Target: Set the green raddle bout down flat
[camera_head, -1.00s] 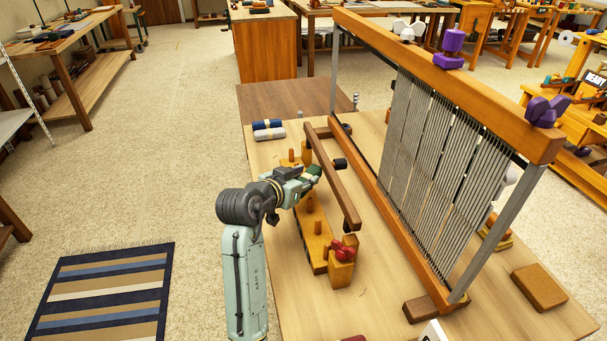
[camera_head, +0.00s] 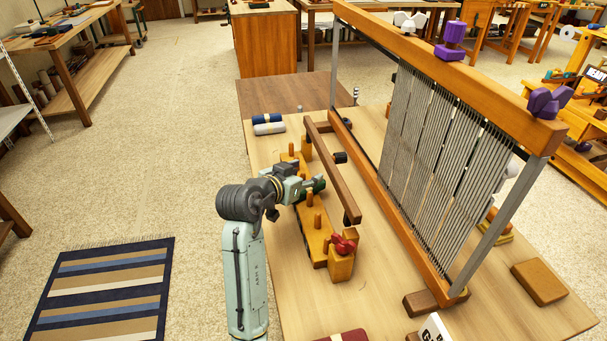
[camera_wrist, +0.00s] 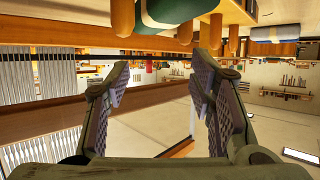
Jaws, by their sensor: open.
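The green raddle bout (camera_head: 319,184), a dark green roll with a pale band, shows just past the fingertips of my gripper (camera_head: 308,188) in the head view, above the peg board (camera_head: 318,236). My arm partly hides it. In the wrist view, which looks upside down, the bout (camera_wrist: 180,9) lies along the top edge beside wooden pegs and is partly cut off. My gripper (camera_wrist: 160,72) is open there, with an empty gap between its fingers. The bout is outside that gap; whether a finger touches it is unclear.
A long brown bar (camera_head: 334,175) runs close beyond the gripper. The loom's upright frame (camera_head: 385,215) stands to the right. Blue (camera_head: 267,118) and white (camera_head: 269,128) rolls lie at the table's far left. A red knob (camera_head: 344,245) sits at the board's near end.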

